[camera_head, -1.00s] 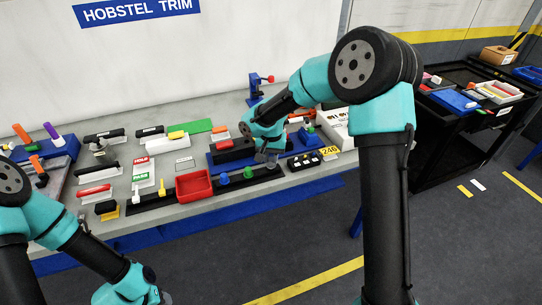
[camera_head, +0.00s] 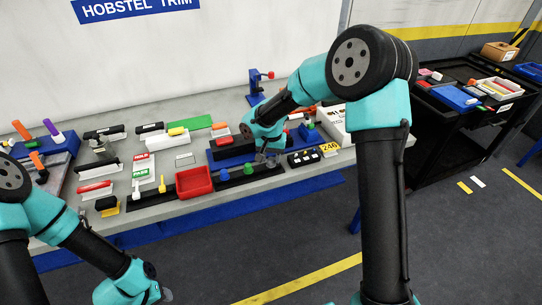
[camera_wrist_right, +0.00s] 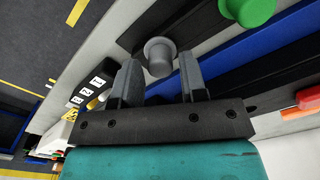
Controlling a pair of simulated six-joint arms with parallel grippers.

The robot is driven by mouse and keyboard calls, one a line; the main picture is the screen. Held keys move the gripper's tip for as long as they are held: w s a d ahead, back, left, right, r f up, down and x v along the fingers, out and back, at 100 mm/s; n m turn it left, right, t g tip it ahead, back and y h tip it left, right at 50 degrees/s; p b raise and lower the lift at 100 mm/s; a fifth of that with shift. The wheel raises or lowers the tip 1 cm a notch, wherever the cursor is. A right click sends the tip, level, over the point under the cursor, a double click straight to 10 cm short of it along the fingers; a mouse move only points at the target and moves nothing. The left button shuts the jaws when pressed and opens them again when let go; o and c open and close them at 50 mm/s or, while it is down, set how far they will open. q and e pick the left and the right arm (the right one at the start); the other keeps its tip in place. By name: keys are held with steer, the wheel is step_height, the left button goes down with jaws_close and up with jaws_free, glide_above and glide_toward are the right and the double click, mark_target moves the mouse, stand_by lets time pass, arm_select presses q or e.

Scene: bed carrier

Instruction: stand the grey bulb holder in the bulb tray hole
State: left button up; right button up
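The grey bulb holder (camera_wrist_right: 160,54) shows in the right wrist view as a round grey knob over the black bulb tray (camera_wrist_right: 138,32). My right gripper (camera_wrist_right: 161,68) is around it, its two fingers spread to either side; it looks open, though the gaps beside the holder are very small. The holder appears upright; its lower end is hidden. In the head view the right gripper (camera_head: 265,159) is low over the right part of the bulb tray (camera_head: 206,199). A green holder (camera_head: 248,168) and a blue holder (camera_head: 224,175) stand in that tray.
A red bin (camera_head: 194,183) stands left of the holders. A blue rail (camera_head: 222,161) lies behind. The dark cart (camera_head: 455,110) stands far right.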

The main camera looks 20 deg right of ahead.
mark_target(271, 159)
steer(key=shift+o, duration=1.1)
steer(key=shift+r, duration=0.1)
step_height(271, 159, up, 17)
steer(key=shift+r, duration=0.15)
stand_by(0.4)
